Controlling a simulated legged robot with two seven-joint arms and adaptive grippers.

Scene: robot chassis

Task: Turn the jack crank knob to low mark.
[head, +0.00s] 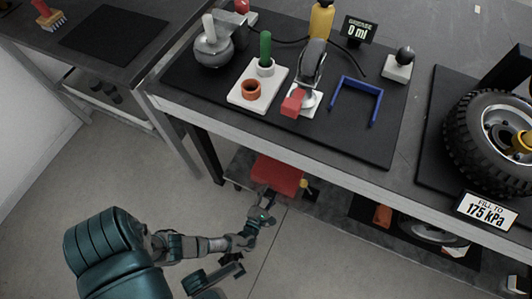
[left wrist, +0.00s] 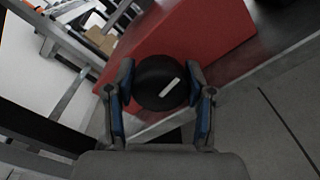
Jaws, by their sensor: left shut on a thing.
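The red jack body (head: 278,174) is under the front edge of the workbench; it fills the upper middle of the left wrist view (left wrist: 215,35). The crank knob (left wrist: 155,78) is a round black disc with a white bar on its face, tilted up to the right. My left gripper (head: 264,206) reaches the front of the jack. In the left wrist view its fingers (left wrist: 160,92) are closed on the two sides of the knob. I cannot make out a low mark.
The workbench edge (head: 330,168) overhangs the jack. An orange object (head: 382,215) is on the lower shelf. The floor in front is clear.

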